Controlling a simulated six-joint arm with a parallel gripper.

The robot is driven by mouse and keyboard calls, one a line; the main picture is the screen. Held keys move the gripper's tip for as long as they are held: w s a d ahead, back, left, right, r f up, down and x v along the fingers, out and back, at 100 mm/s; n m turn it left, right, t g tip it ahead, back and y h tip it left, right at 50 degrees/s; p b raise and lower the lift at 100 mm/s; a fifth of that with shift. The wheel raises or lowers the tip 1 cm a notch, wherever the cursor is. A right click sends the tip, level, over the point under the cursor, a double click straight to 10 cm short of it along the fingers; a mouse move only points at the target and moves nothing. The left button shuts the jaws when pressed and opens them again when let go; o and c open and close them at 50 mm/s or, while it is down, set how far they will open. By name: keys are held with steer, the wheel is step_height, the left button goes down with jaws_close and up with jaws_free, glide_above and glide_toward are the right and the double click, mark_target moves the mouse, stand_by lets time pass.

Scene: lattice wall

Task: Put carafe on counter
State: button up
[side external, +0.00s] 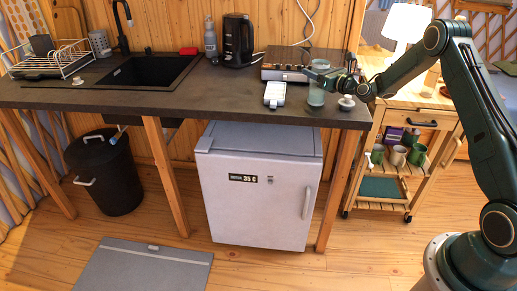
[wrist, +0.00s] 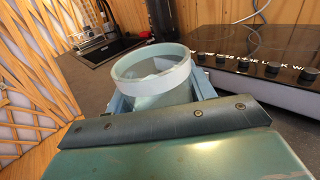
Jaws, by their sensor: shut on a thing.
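The carafe (side external: 316,96) is a translucent blue-grey vessel with a pale rim, upright at the right part of the dark counter (side external: 215,95). In the wrist view its open round mouth (wrist: 152,66) faces up in front of the gripper. My gripper (side external: 325,77) reaches in from the right and is shut on the carafe, with a blue finger on each side of it in the wrist view (wrist: 162,95). The carafe's base is at or just above the counter top; I cannot tell whether it touches. Its lower part is hidden in the wrist view.
A white device (side external: 275,94) lies left of the carafe, and a small white knobbed item (side external: 347,102) stands right of it. A hob (side external: 287,65) and black kettle (side external: 238,40) are behind. The counter left of the white device is clear up to the sink (side external: 150,70).

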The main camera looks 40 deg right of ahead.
steer(key=shift+f, duration=0.15)
steer(key=shift+f, duration=0.15)
steer(key=o, duration=1)
steer(key=shift+o, duration=0.2)
steer(key=s, duration=1.2)
